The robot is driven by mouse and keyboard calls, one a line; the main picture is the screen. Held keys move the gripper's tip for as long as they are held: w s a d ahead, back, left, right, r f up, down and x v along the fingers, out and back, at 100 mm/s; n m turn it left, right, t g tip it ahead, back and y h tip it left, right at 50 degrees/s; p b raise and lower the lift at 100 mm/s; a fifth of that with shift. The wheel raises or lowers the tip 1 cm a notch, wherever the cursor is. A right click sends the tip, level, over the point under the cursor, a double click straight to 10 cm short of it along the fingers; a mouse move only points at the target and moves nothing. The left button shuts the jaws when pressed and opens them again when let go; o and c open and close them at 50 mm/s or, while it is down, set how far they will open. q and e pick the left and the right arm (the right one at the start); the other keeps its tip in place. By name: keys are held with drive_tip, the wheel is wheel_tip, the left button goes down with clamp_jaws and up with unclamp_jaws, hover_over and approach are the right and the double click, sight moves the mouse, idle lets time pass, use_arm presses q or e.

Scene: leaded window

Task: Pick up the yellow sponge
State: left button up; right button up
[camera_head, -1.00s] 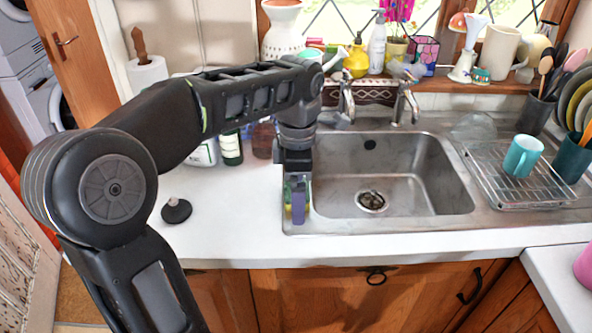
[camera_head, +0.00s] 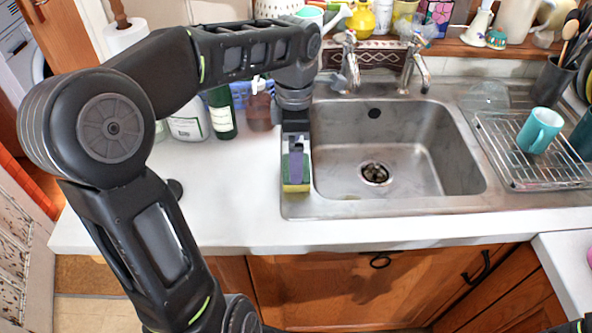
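The yellow sponge (camera_head: 296,187), with a green layer, is at the left rim of the metal sink (camera_head: 460,203). Its yellow front end shows below my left gripper (camera_head: 297,172). The gripper points down over the sponge and hides most of it. The purple-grey finger part overlaps the sponge in this view. I cannot tell whether the fingers are closed on it or just above it. My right gripper is not in view.
A green bottle (camera_head: 222,113) and a brown bottle (camera_head: 259,108) stand behind the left gripper. Two taps stand at the sink's back. A teal mug (camera_head: 540,130) sits on the wire rack (camera_head: 505,150). The white counter (camera_head: 230,205) in front is mostly clear.

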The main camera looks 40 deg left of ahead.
use_arm(q)
drive_tip(key=shift+f, duration=0.15)
wheel_tip(320, 180, down, 5)
drive_tip(key=shift+d+p, duration=0.1)
drive_tip(key=shift+p, duration=0.35)
drive_tip(key=shift+c, duration=0.6)
drive_tip(key=c, duration=1.2)
drive_tip(key=shift+o, duration=0.2)
wheel_tip(320, 180, up, 10)
drive_tip(key=shift+r+b, duration=0.1)
drive_tip(key=shift+b, duration=0.2)
